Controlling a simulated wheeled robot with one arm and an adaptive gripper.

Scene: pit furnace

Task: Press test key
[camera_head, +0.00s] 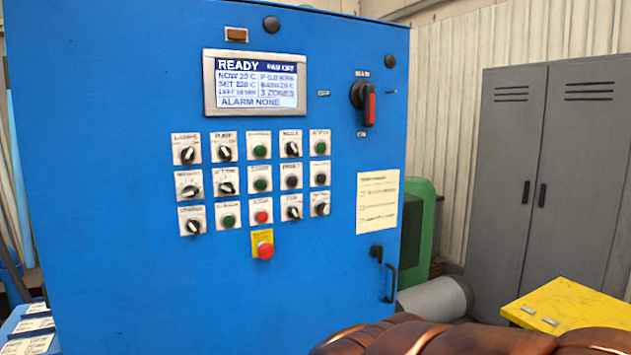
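A blue control cabinet (110,260) fills the left and middle of the head view. Its front carries several small switch plates in three rows. The labels are mostly too blurred to read, so I cannot tell which control is the test key. Black rotary knobs (187,154), green buttons (259,151), dark buttons (291,182) and a red button (262,216) show. The lit screen (255,83) reads READY and ALARM NONE. My gripper is not in view.
A red mushroom button on a yellow plate (264,251) sits below the rows. A grey locker (505,150) and a yellow surface (575,305) stand beyond. Copper-brown ribbed shapes cross the bottom right.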

